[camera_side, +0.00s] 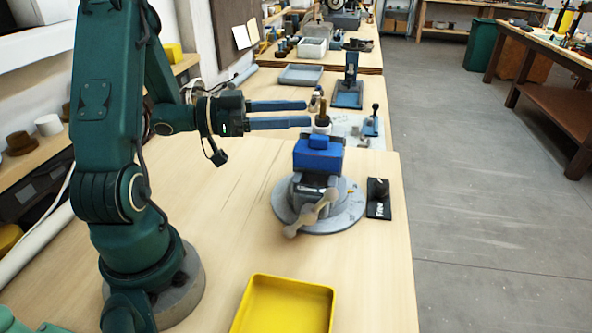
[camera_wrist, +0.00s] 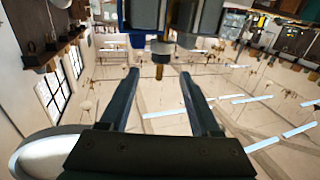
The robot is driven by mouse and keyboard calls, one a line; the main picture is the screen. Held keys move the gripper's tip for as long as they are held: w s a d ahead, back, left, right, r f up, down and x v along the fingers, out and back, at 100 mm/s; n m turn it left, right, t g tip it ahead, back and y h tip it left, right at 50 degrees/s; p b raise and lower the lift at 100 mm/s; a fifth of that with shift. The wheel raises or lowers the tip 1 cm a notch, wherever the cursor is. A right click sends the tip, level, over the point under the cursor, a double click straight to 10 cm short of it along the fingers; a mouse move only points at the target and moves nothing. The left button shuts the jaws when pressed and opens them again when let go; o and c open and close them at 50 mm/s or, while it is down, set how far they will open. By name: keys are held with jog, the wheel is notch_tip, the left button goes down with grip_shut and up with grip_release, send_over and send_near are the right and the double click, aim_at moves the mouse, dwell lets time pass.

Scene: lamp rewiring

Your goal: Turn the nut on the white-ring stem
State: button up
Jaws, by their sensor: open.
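The white-ring stem shows in the side view as a brown upright stem (camera_side: 323,108) with a white collar (camera_side: 322,123), above the blue-jawed vise (camera_side: 318,157). In the wrist view, the brass-coloured stem (camera_wrist: 159,70) points toward me from below a pale ring (camera_wrist: 160,47). My gripper (camera_side: 309,113) is level, with its two fingers apart and their tips just left of the stem. In the wrist view, my gripper's (camera_wrist: 159,73) fingers lie on either side of the stem's line, with gaps on both sides. I cannot tell the nut apart from the stem.
The vise stands on a round grey base (camera_side: 345,215). A black labelled plate (camera_side: 378,198) lies right of it, and a yellow tray (camera_side: 285,305) sits in front. A blue stand (camera_side: 348,93) and grey tray (camera_side: 301,75) are behind. The tabletop left of the vise is clear.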

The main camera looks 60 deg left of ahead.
aim_at(322, 117)
jog(key=shift+f+x, duration=0.25)
jog(key=shift+x, duration=1.05)
jog(key=shift+f+x, duration=0.25)
jog(key=shift+x, duration=1)
grip_shut()
